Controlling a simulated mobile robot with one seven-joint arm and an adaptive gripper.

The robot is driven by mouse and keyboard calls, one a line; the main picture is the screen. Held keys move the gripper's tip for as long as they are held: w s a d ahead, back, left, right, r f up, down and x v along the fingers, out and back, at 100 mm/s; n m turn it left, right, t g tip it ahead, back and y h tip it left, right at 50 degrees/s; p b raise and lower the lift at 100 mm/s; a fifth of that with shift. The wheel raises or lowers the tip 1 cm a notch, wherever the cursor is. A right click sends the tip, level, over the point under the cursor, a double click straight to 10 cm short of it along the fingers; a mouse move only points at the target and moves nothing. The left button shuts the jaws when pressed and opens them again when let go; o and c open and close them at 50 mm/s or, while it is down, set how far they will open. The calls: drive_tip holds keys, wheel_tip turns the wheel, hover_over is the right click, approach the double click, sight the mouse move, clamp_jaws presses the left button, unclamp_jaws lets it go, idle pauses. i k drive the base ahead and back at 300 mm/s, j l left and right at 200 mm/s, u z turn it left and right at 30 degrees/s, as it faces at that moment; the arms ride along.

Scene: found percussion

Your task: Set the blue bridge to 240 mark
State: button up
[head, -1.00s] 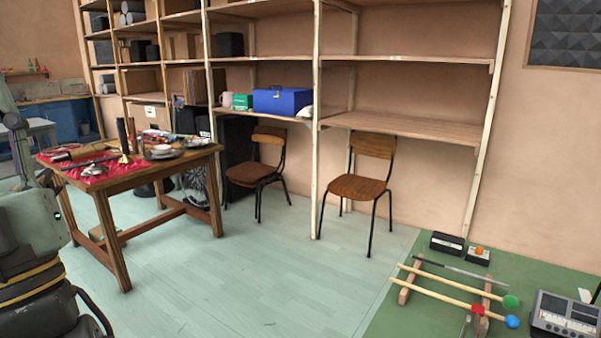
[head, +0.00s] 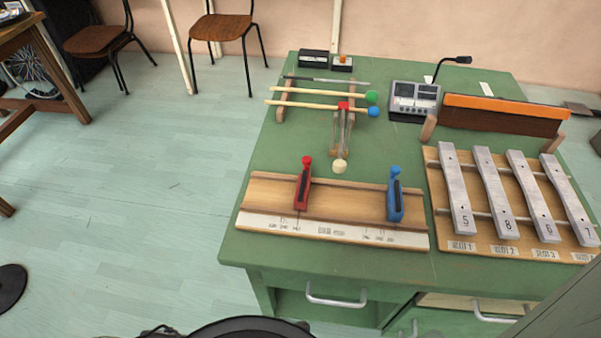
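The blue bridge (head: 395,196) stands upright on a wooden board (head: 347,201) on the green table, toward the board's right end. A red bridge (head: 303,184) stands on the same board, left of the blue one. A white scale strip (head: 332,231) with small dark marks runs along the board's front edge. The blue bridge's foot is near the marks at the right of the strip; the numbers are too small to read. My gripper is not in view.
Metal bars (head: 503,197) on a wooden frame lie right of the board. Mallets (head: 320,97) rest on a rack behind it, near a grey console (head: 414,100) with a microphone. A wooden block with an orange top (head: 520,108) stands at the back right.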

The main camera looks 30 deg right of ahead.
sight(394, 204)
drive_tip(key=k+l+z, duration=0.2)
drive_tip(key=l+z, duration=0.2)
drive_tip(key=l, duration=0.15)
drive_tip(key=k+l+z, duration=0.25)
drive_tip(key=k+l, duration=0.15)
drive_tip(key=k, duration=0.25)
drive_tip(key=k+l+u, duration=0.1)
drive_tip(key=k, duration=0.35)
drive_tip(key=i+l, duration=0.1)
drive_tip(key=i, duration=0.9)
